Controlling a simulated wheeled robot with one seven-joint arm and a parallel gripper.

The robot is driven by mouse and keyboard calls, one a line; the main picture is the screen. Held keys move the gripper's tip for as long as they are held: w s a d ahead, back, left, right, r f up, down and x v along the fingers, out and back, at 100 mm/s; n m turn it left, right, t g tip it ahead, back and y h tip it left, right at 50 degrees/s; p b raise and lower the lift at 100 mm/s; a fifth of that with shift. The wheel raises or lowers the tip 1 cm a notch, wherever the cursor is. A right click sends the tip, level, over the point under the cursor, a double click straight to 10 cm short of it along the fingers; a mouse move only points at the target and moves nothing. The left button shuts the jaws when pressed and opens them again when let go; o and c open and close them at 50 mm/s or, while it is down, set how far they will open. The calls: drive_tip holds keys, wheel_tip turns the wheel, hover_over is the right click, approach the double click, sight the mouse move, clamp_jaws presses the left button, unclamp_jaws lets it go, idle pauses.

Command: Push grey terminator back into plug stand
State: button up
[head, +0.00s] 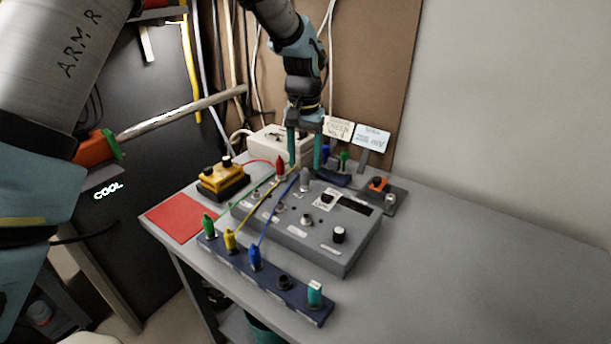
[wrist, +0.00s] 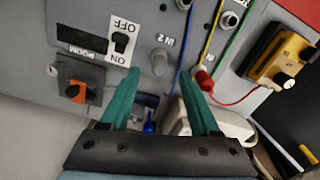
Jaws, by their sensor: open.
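The grey terminator (head: 305,180) stands upright at the back edge of the grey classifier box (head: 345,255). In the wrist view the terminator (wrist: 160,63) shows as a grey round plug beside a label. My gripper (head: 305,167) is open, with teal fingers pointing down just above and behind the terminator. In the wrist view the open gripper (wrist: 159,73) has its fingertips on either side of the terminator, apart from it. The dark blue plug stand (head: 333,181) is behind the box, holding blue and green plugs. It is partly hidden by my fingers.
A red plug (head: 280,166) with a red wire stands left of the terminator. Green, yellow and blue cables run to the front blue strip (head: 265,278). A yellow box (head: 222,180) and a white box (head: 265,143) stand at the back left. The right side of the table is clear.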

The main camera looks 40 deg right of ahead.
sight(305, 169)
wheel_tip(305, 169, down, 5)
drive_tip(key=shift+d+r+p, duration=0.1)
drive_tip(key=shift+p, duration=0.8)
clamp_jaws()
